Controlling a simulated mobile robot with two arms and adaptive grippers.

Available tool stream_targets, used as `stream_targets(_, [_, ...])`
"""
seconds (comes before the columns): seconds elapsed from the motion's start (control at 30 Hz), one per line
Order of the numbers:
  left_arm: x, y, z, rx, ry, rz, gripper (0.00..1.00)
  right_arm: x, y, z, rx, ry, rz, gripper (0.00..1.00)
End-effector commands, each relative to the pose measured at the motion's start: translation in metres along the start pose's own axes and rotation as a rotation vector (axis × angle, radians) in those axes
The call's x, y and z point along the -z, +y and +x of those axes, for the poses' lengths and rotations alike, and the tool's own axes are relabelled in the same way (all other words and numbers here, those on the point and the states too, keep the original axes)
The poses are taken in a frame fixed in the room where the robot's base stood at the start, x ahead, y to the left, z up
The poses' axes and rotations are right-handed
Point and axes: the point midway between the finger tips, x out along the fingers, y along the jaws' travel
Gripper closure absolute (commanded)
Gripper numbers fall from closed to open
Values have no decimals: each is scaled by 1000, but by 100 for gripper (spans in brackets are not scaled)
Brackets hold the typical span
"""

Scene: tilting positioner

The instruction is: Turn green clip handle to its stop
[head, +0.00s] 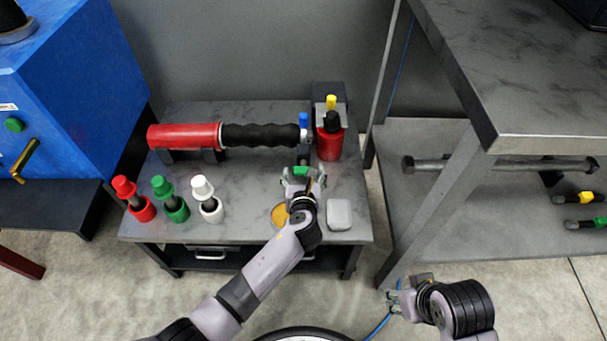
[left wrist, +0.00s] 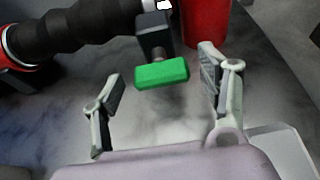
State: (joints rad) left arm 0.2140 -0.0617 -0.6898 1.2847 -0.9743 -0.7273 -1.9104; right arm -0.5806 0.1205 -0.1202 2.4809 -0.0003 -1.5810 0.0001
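The green clip handle (head: 301,170) is a short bar on a dark block below the black-gripped end of the red tool (head: 185,136). It shows close up in the left wrist view (left wrist: 162,74), lying nearly crosswise. My left gripper (head: 304,176) is open, with one finger on each side of the handle. The left wrist view shows a gap between the handle and each finger, so neither appears to touch it. My right gripper (head: 394,299) is low at the right, away from the bench, and looks open and empty.
A blue clip (head: 303,121) and a red bottle (head: 330,143) stand behind the handle. A yellow disc (head: 280,215) and pale box (head: 340,214) lie near the front edge.

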Motion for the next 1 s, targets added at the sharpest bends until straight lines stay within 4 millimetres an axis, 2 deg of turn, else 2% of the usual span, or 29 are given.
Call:
stream_targets(0.07, [0, 0, 0, 0, 0, 0, 39, 0, 0, 0, 0, 0, 0, 60])
stream_targets(0.63, [0, 0, 0, 0, 0, 0, 77, 0, 0, 0, 0, 0, 0, 60])
stream_targets(1.0, [-1, 1, -1, 26, 1, -62, 78, 2, 0, -6, 0, 0, 0, 60])
